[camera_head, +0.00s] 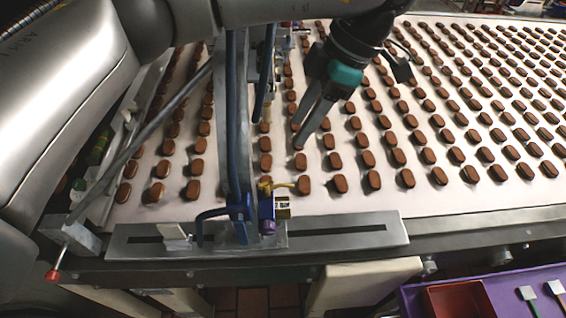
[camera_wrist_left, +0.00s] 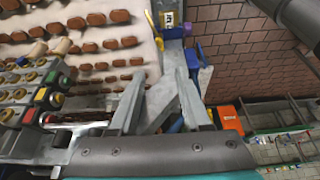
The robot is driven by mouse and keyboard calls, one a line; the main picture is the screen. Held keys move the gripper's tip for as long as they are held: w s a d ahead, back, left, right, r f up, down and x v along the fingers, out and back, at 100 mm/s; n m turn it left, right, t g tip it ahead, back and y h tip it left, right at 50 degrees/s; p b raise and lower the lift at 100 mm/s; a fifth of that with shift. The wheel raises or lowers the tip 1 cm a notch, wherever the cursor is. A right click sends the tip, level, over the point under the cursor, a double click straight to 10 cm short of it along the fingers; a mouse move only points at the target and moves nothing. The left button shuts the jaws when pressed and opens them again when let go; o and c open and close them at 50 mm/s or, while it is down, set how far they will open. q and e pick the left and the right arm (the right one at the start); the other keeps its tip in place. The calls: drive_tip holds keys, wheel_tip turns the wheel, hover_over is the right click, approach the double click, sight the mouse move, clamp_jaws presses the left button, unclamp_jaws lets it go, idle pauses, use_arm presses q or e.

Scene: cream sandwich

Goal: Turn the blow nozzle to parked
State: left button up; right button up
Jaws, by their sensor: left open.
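A small yellow bent piece (camera_head: 277,186), which may be the blow nozzle, sits at the lower end of the upright bracket over the near belt edge. My left gripper (camera_head: 297,136) is open and empty, above the belt, behind and right of the yellow piece. Its fingers also show in the wrist view (camera_wrist_left: 158,82). I cannot tell the nozzle's setting.
Rows of chocolate-brown biscuits (camera_head: 368,158) cover the pale belt (camera_head: 450,195). The grey upright bracket (camera_head: 237,120) stands left of the gripper. A slotted metal rail (camera_head: 345,232) runs along the near edge. A purple tray (camera_head: 500,305) holds a red bin (camera_head: 458,300) at lower right.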

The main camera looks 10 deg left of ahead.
sight(266, 182)
use_arm(q)
drive_tip(key=p+x, duration=0.3)
drive_tip(key=x, duration=1.2)
drive_tip(key=shift+f, duration=0.15)
clamp_jaws()
